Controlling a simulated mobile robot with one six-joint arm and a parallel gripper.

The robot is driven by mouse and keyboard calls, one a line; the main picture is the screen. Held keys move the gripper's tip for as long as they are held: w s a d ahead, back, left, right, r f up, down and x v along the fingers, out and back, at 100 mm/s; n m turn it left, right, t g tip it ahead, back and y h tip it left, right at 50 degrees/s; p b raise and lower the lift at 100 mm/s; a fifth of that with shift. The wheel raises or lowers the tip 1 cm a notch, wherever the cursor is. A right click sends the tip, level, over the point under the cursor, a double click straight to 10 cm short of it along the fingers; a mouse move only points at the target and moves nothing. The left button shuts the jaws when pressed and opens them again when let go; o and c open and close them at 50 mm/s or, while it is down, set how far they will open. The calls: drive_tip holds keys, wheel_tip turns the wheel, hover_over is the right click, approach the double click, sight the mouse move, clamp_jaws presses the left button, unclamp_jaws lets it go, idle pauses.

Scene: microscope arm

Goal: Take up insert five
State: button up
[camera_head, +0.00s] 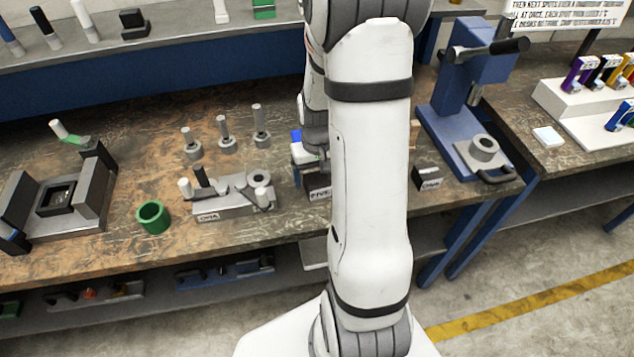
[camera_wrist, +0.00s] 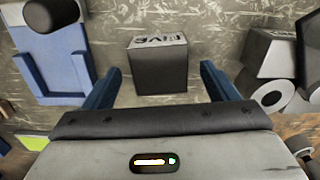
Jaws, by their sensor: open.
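Insert five is a dark grey block (camera_wrist: 160,68) with a white label reading FIVE on one side. It stands on the bench top, centred in the wrist view. My gripper (camera_wrist: 159,72) is open, with one blue finger on each side of the block. Gaps show between fingers and block, and nothing is held. In the head view the labelled block (camera_head: 318,193) shows low beside my arm, partly hidden by it. My arm also hides most of the gripper there.
A blue press (camera_head: 465,110) stands right of my arm, with another dark labelled block (camera_head: 427,178) beside it. A grey fixture (camera_head: 235,197) with pegs and a ring is to the left. A green ring (camera_head: 152,217) sits farther left. Several upright pegs (camera_head: 226,135) stand behind the fixture.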

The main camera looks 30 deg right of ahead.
drive_tip(key=shift+f, duration=0.25)
drive_tip(key=shift+c, duration=0.3)
clamp_jaws()
idle(0.5)
drive_tip(key=shift+r, duration=0.1)
